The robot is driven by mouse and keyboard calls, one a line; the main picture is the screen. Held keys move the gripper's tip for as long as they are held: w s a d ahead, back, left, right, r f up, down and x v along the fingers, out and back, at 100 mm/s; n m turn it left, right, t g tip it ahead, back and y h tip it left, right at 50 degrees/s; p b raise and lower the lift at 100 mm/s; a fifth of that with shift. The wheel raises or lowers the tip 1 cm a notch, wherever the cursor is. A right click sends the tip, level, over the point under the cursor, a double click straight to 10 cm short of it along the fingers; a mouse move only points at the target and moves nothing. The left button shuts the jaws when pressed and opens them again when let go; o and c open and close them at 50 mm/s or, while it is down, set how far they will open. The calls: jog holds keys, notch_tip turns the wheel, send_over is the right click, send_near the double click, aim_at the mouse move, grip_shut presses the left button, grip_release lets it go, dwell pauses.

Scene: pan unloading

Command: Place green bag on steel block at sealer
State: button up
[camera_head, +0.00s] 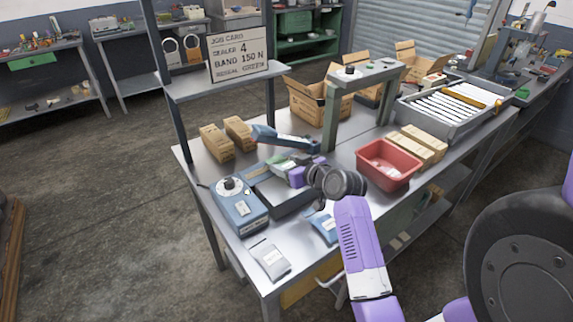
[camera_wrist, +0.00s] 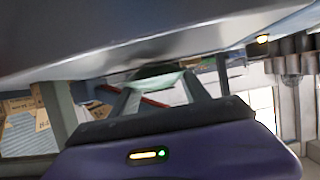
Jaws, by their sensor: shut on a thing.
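My gripper (camera_head: 283,166) is at the sealer on the bench, low under its raised blue arm (camera_head: 285,138). It is shut on the green bag (camera_head: 271,163), of which only a small part shows. In the wrist view a pale green patch of the bag (camera_wrist: 158,79) lies between my two grey fingers (camera_wrist: 160,92). A large grey metal surface fills the top of the wrist view close by.
A grey packet (camera_head: 270,260) and a blue packet (camera_head: 323,227) lie at the bench front. Cardboard boxes (camera_head: 217,143) stand behind left.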

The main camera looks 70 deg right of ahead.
jog(key=shift+f+b, duration=0.3)
jog(key=shift+f, duration=0.15)
jog(key=o, duration=1.5)
jog(key=shift+c, duration=0.2)
jog(key=shift+r, duration=0.15)
